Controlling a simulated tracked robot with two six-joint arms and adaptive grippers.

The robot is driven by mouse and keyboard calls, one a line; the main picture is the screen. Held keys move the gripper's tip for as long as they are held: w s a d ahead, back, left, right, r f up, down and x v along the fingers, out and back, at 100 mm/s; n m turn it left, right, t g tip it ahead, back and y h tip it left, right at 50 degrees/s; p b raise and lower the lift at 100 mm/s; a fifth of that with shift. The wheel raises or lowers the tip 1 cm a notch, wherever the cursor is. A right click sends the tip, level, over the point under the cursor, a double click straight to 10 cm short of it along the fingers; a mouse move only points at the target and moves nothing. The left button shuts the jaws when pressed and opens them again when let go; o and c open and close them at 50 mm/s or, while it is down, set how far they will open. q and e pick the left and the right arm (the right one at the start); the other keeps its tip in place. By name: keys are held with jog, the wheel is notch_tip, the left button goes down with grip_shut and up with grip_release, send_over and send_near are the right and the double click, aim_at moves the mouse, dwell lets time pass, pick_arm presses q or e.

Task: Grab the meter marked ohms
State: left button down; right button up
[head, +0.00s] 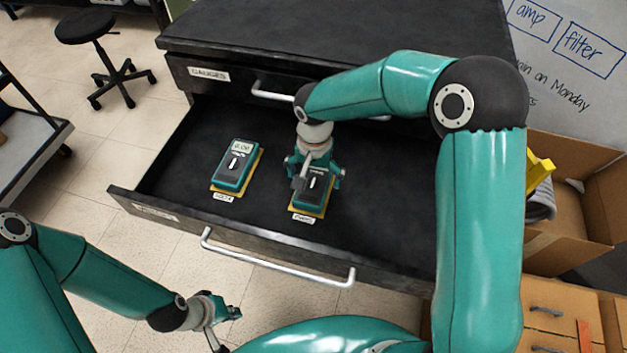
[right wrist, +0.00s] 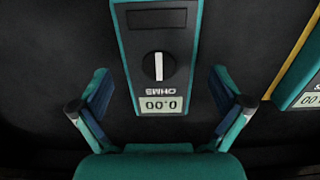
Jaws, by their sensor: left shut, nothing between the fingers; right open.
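The meter marked ohms (head: 313,192) is teal with a dark face and lies in the open drawer, above a small white tag at the drawer's front. In the right wrist view its face (right wrist: 160,45) reads OHMS, with a dial and a 0.00 display. My right gripper (head: 314,176) is over this meter, open, with one finger on each side of it; a dark gap shows between each finger and the meter. In the head view the gripper hides the meter's far end. My left gripper (head: 226,326) is shut and empty, outside the drawer at the lower left.
A second teal meter (head: 236,165) lies to the left in the same drawer (head: 160,212); its edge shows in the right wrist view (right wrist: 305,85). The drawer has a metal handle (head: 280,268). Cardboard boxes (head: 575,190) stand at the right. The drawer floor between the meters is clear.

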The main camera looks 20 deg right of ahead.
jog(key=shift+f, duration=0.6)
jog(key=c, duration=1.3)
jog(key=shift+c, duration=0.8)
jog(key=shift+w+r, duration=0.1)
jog(key=shift+r, duration=0.1)
